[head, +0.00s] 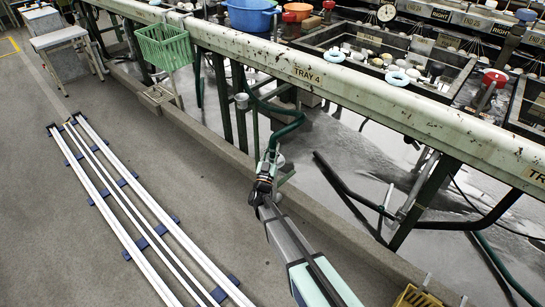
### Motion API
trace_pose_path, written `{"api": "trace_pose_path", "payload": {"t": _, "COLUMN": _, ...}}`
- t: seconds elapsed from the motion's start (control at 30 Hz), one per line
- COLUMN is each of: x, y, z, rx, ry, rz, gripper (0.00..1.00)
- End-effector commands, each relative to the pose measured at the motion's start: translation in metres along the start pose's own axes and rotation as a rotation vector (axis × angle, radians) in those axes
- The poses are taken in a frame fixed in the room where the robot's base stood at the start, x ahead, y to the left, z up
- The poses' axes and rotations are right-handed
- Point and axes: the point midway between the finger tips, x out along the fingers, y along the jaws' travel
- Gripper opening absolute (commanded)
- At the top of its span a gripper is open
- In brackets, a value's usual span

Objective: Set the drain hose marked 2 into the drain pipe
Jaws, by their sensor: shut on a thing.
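My gripper (268,172) is beside the walkway kerb, below the long basin rail marked TRAY 4, and is shut on the lower end of a dark green hose. This green hose (291,128) hangs from under the rail and curves down to my gripper. No number on it can be read, so I cannot tell whether it is the one marked 2. A pale grey pipe fitting (242,101) stands by the legs to the left. I cannot tell which part is the drain pipe. The hose's tip is partly hidden by the gripper.
Dark pipes (345,190) and sloping green legs stand to the right under the rail (400,110). A green basket (164,47) hangs at the left. White floor rails (100,177) lie on the left. A yellow crate (416,297) is at the bottom. Grey floor between is clear.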

Motion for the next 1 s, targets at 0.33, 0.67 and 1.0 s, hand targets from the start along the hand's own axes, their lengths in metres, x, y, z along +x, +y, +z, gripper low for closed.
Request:
{"api": "trace_pose_path", "payload": {"t": 0.33, "x": -0.014, "y": 0.000, "z": 0.031, "rx": -0.001, "ry": 0.001, "rz": 0.000, "gripper": 0.00}}
{"api": "trace_pose_path", "payload": {"t": 0.67, "x": -0.015, "y": 0.000, "z": 0.032, "rx": 0.000, "ry": 0.001, "rz": 0.000, "gripper": 0.00}}
{"api": "trace_pose_path", "payload": {"t": 1.0, "x": -0.020, "y": 0.000, "z": 0.042, "rx": 0.000, "ry": -0.001, "rz": 0.000, "gripper": 0.00}}
